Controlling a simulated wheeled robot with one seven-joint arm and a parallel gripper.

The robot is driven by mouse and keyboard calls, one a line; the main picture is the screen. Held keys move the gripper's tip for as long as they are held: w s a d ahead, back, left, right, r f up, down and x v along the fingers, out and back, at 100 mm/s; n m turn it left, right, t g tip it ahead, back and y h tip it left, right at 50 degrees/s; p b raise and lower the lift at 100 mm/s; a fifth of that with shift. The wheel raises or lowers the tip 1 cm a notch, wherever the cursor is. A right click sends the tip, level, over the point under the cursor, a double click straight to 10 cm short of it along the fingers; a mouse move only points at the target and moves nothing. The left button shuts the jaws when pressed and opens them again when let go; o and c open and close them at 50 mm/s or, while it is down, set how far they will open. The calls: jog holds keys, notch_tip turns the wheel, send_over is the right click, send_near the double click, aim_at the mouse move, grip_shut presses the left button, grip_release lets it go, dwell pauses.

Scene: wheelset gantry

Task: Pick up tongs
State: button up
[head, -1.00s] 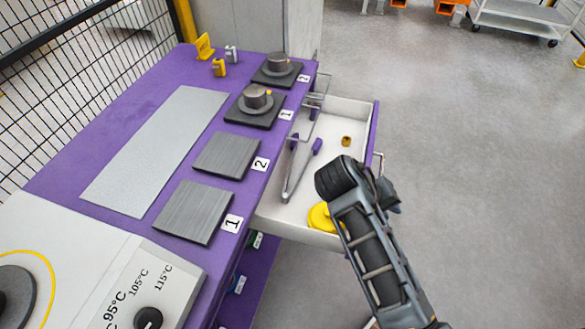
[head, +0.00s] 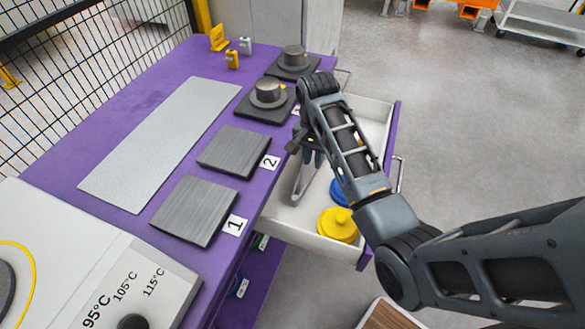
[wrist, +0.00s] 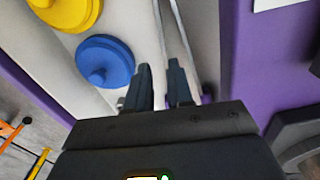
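The silver tongs (head: 302,183) lie in the open white drawer, with their near end visible and the rest hidden behind my arm and gripper in the head view. In the wrist view, the long metal arms of the tongs (wrist: 183,40) run up from around my fingertips to the top edge. My gripper (head: 310,158) points down over the drawer at the tongs. In the wrist view its two fingers (wrist: 159,68) are apart with a visible gap. I cannot tell whether they touch the tongs.
The drawer (head: 290,222) also holds a yellow lidded piece (head: 338,224) and a blue one (head: 340,190). The purple bench (head: 130,107) beside it carries numbered plates (head: 233,150) and weights on dark bases (head: 268,93). Open floor lies to the right.

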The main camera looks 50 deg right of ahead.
aim_at(310, 179)
jog(key=shift+w+a+f, duration=0.15)
jog(key=shift+w+f, duration=0.05)
jog(key=shift+w, duration=0.15)
jog(key=shift+f, duration=0.35)
jog(key=f, duration=0.6)
jog(key=shift+s+a+f, duration=0.1)
jog(key=shift+s+f, duration=0.1)
jog(key=shift+f, duration=0.1)
grip_shut()
